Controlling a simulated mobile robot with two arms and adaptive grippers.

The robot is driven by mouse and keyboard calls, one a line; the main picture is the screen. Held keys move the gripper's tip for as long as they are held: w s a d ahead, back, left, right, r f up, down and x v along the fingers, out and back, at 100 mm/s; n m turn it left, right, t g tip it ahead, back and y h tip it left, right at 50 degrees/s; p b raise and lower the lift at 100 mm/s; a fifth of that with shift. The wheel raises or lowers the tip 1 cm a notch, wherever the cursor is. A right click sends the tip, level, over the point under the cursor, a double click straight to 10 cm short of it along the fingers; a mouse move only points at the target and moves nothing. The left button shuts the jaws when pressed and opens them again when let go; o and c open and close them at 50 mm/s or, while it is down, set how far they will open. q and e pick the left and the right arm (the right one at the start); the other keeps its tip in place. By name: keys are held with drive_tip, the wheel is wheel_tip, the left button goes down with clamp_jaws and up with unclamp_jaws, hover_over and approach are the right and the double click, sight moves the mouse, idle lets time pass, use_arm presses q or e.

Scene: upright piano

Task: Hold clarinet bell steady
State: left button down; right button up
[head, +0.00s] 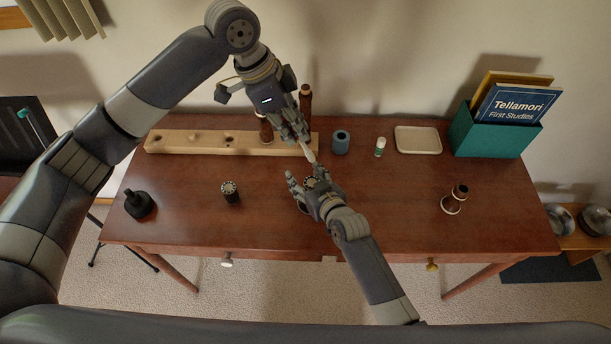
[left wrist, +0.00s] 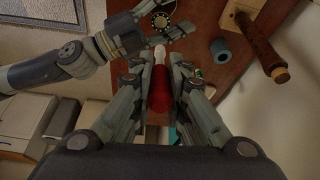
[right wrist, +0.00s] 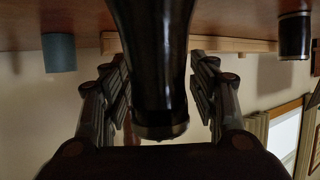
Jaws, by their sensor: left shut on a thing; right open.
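The dark clarinet bell (right wrist: 152,65) stands between the fingers of my right gripper in the right wrist view. My right gripper (head: 307,183) is open around it at the middle of the table, and a gap shows on each side. In the head view the fingers hide most of the bell. Its round top (left wrist: 161,20) shows in the left wrist view. My left gripper (head: 305,142) is shut on a red-handled tool (left wrist: 160,90) with a white tip. In the head view the pale tip (head: 311,156) is just above the right gripper's fingers.
Behind stands a wooden rack (head: 180,141) with brown upright pieces (head: 305,100). Right of it are a blue-grey cylinder (head: 341,142), a small white-and-green tube (head: 380,147), a cream tray (head: 418,140) and a teal book box (head: 490,138). A brown-black flared piece (head: 454,201) stands right.

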drive_tip(key=shift+w, duration=0.1)
drive_tip(key=c, duration=1.2)
clamp_jaws()
use_arm(q)
drive_tip(key=d+y, duration=0.1)
drive_tip(key=d+f+y, duration=0.1)
drive_tip(key=d, duration=0.1)
drive_tip(key=shift+d+n, duration=0.1)
drive_tip(key=shift+n, duration=0.2)
drive_tip(key=shift+w+d+f+y, duration=0.15)
drive_tip(key=shift+d+y, duration=0.3)
drive_tip(key=shift+y, duration=0.35)
drive_tip(key=shift+w+n, duration=0.1)
drive_tip(key=shift+n, duration=0.2)
